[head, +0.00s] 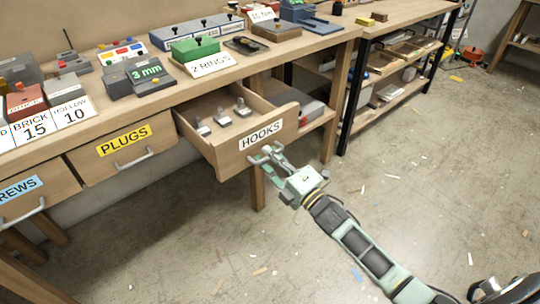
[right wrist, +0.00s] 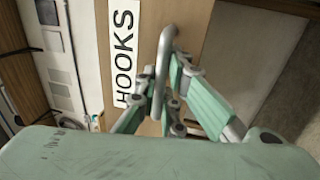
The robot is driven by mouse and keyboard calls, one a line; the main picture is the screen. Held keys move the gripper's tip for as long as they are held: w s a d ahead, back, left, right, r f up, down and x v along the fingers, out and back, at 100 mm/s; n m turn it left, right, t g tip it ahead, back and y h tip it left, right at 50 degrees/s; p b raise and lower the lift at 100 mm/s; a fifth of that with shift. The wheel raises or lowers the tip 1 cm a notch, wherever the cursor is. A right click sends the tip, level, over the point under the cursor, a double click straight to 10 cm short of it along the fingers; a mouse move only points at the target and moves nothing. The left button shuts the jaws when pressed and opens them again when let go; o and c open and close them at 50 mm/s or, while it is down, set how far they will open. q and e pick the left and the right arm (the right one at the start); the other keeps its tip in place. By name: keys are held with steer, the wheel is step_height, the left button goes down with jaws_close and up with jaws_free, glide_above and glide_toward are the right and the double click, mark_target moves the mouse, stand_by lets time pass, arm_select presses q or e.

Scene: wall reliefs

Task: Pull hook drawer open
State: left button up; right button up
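The hooks drawer (head: 262,143) is wooden, with a white label reading HOOKS. It stands well out from under the workbench, and several small grey metal pieces (head: 222,117) lie inside. Its metal bar handle (right wrist: 165,65) is on the front, below the label in the head view. My right gripper (head: 267,155) is at this handle. In the right wrist view, the fingers of my right gripper (right wrist: 166,82) close around the bar from both sides. The label (right wrist: 123,50) shows beside them. My left gripper is not in view.
The shut PLUGS drawer (head: 122,148) and a drawer ending in REWS (head: 35,195) are to the left. The workbench top (head: 140,98) carries blocks and signs. A shelf bench (head: 385,40) stands at the back right. The floor (head: 400,170) is open, with scattered scraps.

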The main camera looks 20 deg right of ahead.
steer(key=o, duration=0.5)
steer(key=v, duration=1.2)
